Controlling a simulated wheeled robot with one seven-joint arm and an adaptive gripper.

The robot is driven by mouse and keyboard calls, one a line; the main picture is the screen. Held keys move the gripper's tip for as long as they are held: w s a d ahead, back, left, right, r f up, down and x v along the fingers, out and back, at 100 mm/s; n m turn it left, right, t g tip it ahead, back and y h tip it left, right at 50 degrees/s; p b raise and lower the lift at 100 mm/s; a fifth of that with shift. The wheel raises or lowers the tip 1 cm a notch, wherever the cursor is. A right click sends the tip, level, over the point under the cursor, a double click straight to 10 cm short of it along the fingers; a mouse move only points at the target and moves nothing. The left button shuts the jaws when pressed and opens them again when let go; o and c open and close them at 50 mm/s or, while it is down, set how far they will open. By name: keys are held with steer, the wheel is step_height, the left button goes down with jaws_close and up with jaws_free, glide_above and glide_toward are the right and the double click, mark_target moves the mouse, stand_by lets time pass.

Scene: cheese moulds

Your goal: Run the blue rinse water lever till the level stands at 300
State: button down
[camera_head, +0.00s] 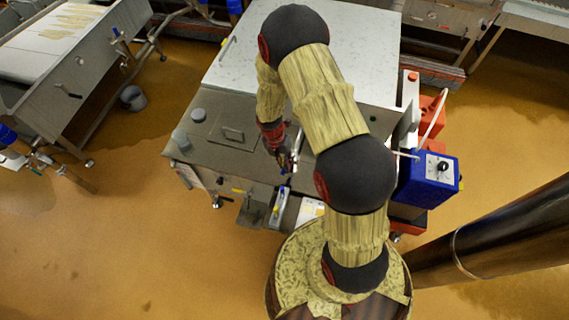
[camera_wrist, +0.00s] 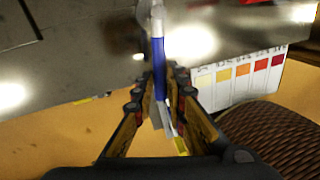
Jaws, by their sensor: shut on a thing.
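The blue lever (camera_wrist: 159,60) has a blue grip with a pale grey upper end. It stands upright between the fingers of my gripper (camera_wrist: 160,90), which is shut on it. In the head view my gripper (camera_head: 286,162) is at the front edge of the steel machine, and the lever is too small there to make out clearly. A slim upright holder with a pale and blue part (camera_head: 279,207) stands just below it. I cannot read a water level or any scale mark at 300 in either view.
The steel machine (camera_head: 235,150) fills the middle. A colour strip card (camera_wrist: 240,75) is right of the gripper in the wrist view. A blue box with a dial (camera_head: 428,178) is at right. A dark pole (camera_head: 500,240) rises lower right. The floor at left is open, with a bucket (camera_head: 132,98).

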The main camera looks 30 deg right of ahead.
steer(key=shift+w, duration=0.15)
stand_by(0.4)
steer(key=w+d+m+y+b, duration=0.1)
steer(key=w+m+b, duration=0.3)
steer(key=w+m, duration=0.6)
steer(key=shift+d+m+y+b, duration=0.35)
steer(key=shift+m+y, duration=0.55)
steer(key=shift+m, duration=2.3)
steer(key=c, duration=1.8)
jaws_free()
steer(key=v, duration=1.2)
